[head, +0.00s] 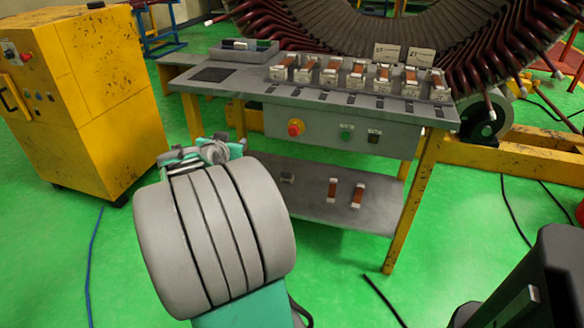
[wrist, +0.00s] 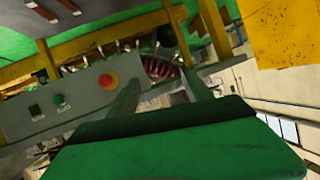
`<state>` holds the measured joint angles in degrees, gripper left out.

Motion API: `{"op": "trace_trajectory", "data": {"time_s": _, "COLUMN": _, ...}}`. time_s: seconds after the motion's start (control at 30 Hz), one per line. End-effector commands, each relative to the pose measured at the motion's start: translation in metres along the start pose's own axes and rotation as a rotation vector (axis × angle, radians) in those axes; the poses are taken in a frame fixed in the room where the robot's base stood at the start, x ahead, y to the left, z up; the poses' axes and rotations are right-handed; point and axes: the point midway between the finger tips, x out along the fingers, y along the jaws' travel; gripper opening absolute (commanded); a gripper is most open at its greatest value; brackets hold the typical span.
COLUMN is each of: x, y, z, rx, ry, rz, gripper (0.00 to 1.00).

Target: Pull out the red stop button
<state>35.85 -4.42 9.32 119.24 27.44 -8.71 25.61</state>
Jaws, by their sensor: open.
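The red stop button (head: 296,128) sits on a yellow base on the grey front panel (head: 325,133) under the workbench top. In the wrist view the red button (wrist: 109,82) shows just left of the fingers. My gripper (head: 197,152) is in front of the bench, left of and below the button, apart from it; my own arm hides part of it in the head view. In the wrist view the gripper (wrist: 163,85) has its two fingers spread with nothing between them. Whether the button is pressed in cannot be told.
A green button (head: 346,133) and a dark switch (head: 374,137) sit right of the red one. Several copper-coloured parts stand in holders on the bench top (head: 235,83). The lower shelf (head: 310,205) holds loose parts. A yellow cabinet (head: 90,90) stands left. Green floor before the bench is clear.

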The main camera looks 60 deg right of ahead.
Motion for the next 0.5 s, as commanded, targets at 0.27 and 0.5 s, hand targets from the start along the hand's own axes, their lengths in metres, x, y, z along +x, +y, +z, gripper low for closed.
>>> {"op": "trace_trajectory", "data": {"time_s": 0.27, "x": 0.098, "y": 0.143, "z": 0.013, "rx": 0.109, "ry": 0.381, "rz": 0.189, "gripper": 0.58}}
{"op": "trace_trajectory", "data": {"time_s": 0.5, "x": 0.118, "y": 0.159, "z": -0.005, "rx": 0.113, "ry": 0.424, "rz": 0.200, "gripper": 0.58}}
